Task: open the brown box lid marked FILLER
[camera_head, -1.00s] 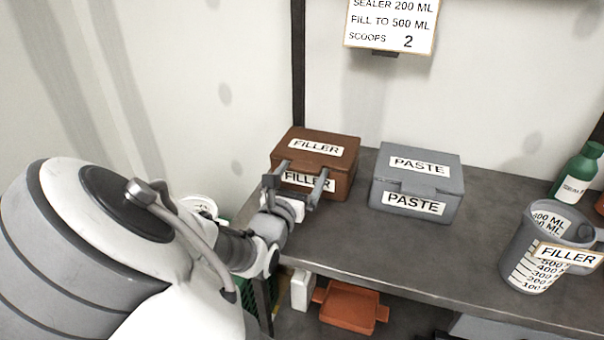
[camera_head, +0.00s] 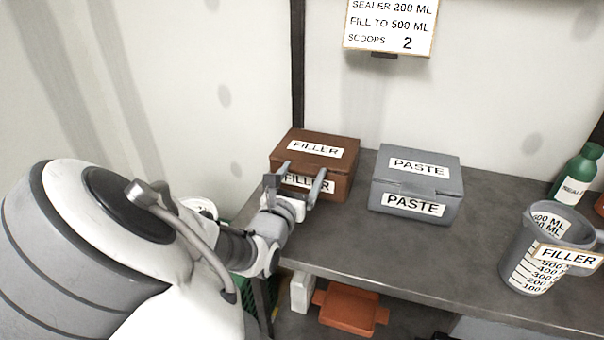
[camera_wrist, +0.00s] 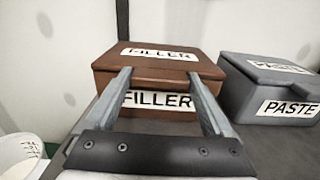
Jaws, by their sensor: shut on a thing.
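The brown box lid (camera_head: 316,149) has a white FILLER label and lies flat, closed on the brown box (camera_head: 338,187). A second FILLER label is on the box front. In the wrist view the lid (camera_wrist: 205,70) fills the upper middle and the box front (camera_wrist: 158,100) shows between my fingers. My gripper (camera_head: 302,169) is at the front edge of the lid, its two fingers set apart, and shut on the lid's front part. The fingertips (camera_wrist: 158,72) reach the lid's front edge in the wrist view. The exact contact is hard to see.
A grey PASTE box (camera_head: 440,186) stands closely to the right on the dark bench (camera_head: 420,262). A grey FILLER measuring cup (camera_head: 520,262) and a green bottle (camera_head: 578,172) stand farther right. A wall stands behind. A orange tray (camera_head: 347,306) is below the bench.

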